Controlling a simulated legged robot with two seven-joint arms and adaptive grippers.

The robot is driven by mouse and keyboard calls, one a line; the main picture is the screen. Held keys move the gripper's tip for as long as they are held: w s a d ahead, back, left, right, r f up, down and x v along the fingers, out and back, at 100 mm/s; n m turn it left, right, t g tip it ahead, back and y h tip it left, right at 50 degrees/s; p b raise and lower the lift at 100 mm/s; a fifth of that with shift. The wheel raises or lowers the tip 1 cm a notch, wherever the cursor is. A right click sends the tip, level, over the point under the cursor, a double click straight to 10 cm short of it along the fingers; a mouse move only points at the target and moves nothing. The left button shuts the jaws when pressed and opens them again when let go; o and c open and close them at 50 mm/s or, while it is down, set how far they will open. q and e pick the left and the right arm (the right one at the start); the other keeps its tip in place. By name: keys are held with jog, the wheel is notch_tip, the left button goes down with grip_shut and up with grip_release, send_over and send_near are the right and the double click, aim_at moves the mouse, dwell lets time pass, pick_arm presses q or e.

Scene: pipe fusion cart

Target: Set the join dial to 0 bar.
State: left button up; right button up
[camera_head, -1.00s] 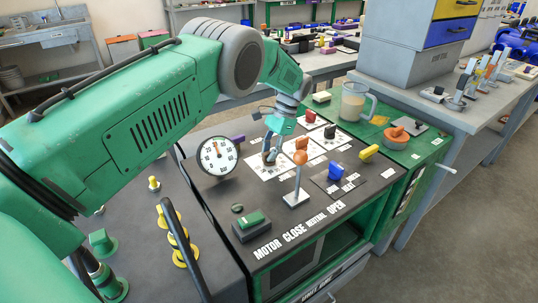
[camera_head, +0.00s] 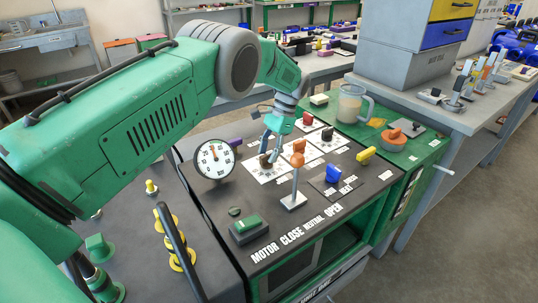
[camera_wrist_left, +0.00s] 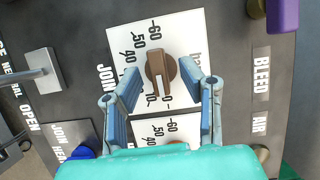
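The join dial is a brown round knob with a raised bar, on a white scale card lettered JOIN. It shows in the left wrist view (camera_wrist_left: 160,72) and, partly hidden by my fingers, in the head view (camera_head: 265,161). The numbers 60, 50 and 40 show above and left of it; a 0 shows below. The bar runs roughly up and down in the wrist view; its exact reading is unclear. My left gripper (camera_wrist_left: 158,78) is open, with one blue-grey finger on each side of the knob and gaps visible. It is over the panel in the head view (camera_head: 271,144). My right gripper is not in view.
A round gauge (camera_head: 214,158) stands left of the dial. An orange-knobbed lever (camera_head: 297,170) stands in front. More dials, a blue knob (camera_head: 333,173), a yellow knob (camera_head: 366,155) and a green switch (camera_head: 249,228) are on the panel. A jug (camera_head: 351,104) stands behind.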

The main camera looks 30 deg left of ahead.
pick_arm(q)
jog(key=v, duration=0.6)
jog(key=shift+w+r, duration=0.15)
jog(key=shift+w, duration=0.25)
jog(key=shift+d, duration=0.1)
